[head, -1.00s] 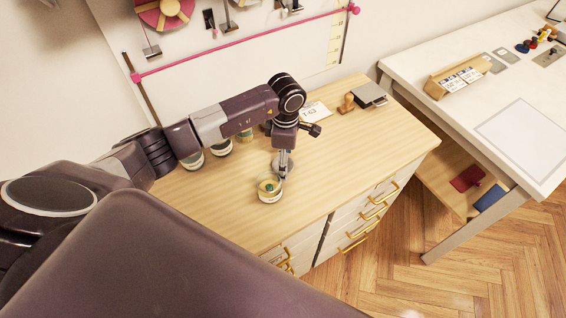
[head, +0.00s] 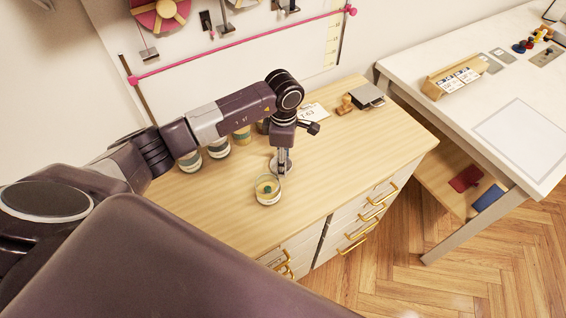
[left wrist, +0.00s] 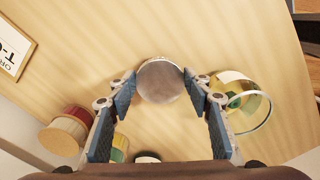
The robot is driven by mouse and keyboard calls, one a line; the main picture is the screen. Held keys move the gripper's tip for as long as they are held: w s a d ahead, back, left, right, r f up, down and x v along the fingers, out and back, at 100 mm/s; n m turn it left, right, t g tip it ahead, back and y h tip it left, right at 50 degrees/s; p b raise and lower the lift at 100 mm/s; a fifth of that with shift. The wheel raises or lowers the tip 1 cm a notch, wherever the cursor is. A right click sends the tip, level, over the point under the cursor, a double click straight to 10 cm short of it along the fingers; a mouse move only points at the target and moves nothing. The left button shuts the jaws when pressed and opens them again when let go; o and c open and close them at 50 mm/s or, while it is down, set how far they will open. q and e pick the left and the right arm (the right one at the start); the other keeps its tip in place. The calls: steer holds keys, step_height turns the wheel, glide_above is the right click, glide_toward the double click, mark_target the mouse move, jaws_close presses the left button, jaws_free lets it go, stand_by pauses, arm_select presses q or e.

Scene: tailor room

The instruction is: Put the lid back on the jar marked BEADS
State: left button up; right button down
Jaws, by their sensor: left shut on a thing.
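My left gripper (head: 282,168) is shut on a round grey lid (left wrist: 160,82). In the left wrist view the lid sits between the two fingertips (left wrist: 160,84). In the head view the lid's grey disc (head: 276,166) shows under the fingers, behind the open jar. An open glass jar (head: 267,190) with greenish and yellowish contents stands upright on the wooden cabinet top; no marking is readable on it. It shows right of the gripper in the left wrist view (left wrist: 262,108). The lid is beside the jar, not on it. My right gripper is out of view.
Several other jars (head: 190,162) stand along the cabinet's back, partly hidden by my left arm. A card (head: 311,112), a wooden stamp (head: 345,104) and a dark-and-grey block (head: 367,96) lie at the back right. The wooden top (head: 225,208) is clear around the open jar.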

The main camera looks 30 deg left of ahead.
arm_select(q)
step_height(320, 180, up, 19)
steer(key=b, duration=0.4)
steer(key=shift+f, duration=0.1)
